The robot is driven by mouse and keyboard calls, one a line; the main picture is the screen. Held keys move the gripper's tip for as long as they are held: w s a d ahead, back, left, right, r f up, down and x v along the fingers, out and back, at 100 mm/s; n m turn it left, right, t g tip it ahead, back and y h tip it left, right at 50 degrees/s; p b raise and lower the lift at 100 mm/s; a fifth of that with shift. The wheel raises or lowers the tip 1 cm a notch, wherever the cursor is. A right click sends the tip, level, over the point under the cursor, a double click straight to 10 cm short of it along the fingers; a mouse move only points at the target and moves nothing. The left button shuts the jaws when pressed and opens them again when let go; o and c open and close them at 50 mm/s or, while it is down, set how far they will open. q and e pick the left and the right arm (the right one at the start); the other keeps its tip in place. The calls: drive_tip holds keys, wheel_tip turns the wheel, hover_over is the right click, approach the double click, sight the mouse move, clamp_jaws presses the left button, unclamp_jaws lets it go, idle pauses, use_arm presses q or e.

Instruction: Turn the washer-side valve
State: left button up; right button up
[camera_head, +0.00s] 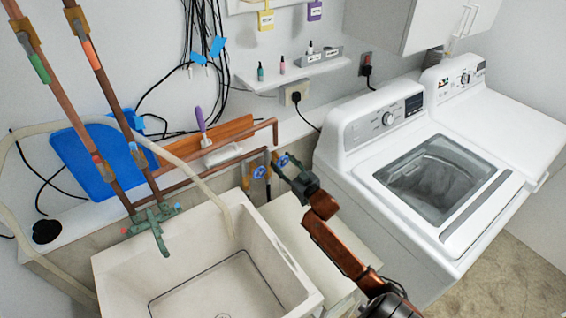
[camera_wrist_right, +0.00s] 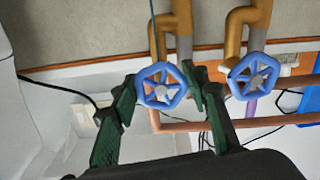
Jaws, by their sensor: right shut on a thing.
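Two blue star-shaped valve handles sit on brass pipes between the sink and the washer. The washer-side valve (camera_head: 284,160) is the right one in the head view and the left one (camera_wrist_right: 160,86) in the upside-down wrist view. The other valve (camera_head: 260,172) also shows in the wrist view (camera_wrist_right: 252,76). My right gripper (camera_head: 286,169) is at the washer-side valve. In the wrist view its green fingers (camera_wrist_right: 160,82) are on either side of the blue handle, shut on it. My left gripper is not in view.
The white washer (camera_head: 347,171) stands right of the valves, with a dryer (camera_head: 510,120) beyond. The utility sink (camera_head: 278,262) with a green faucet (camera_head: 150,228) is at left. A copper pipe (camera_wrist_right: 240,123) runs close to the valves. A shelf (camera_head: 290,74) hangs above.

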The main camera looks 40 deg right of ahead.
drive_tip(key=n+p, duration=0.2)
drive_tip(key=n, duration=0.2)
drive_tip(key=shift+r, duration=0.1)
drive_tip(key=n, duration=0.3)
drive_tip(key=shift+d, duration=0.1)
drive_tip(key=n, duration=0.3)
drive_tip(key=shift+p, duration=0.35)
drive_tip(key=n, duration=0.4)
drive_tip(key=shift+n, duration=0.3)
drive_tip(key=n+b, duration=0.1)
drive_tip(key=n, duration=0.3)
drive_tip(key=shift+n, duration=0.3)
drive_tip(key=o, duration=1.2)
drive_tip(key=shift+r, duration=0.1)
drive_tip(key=shift+c, duration=0.2)
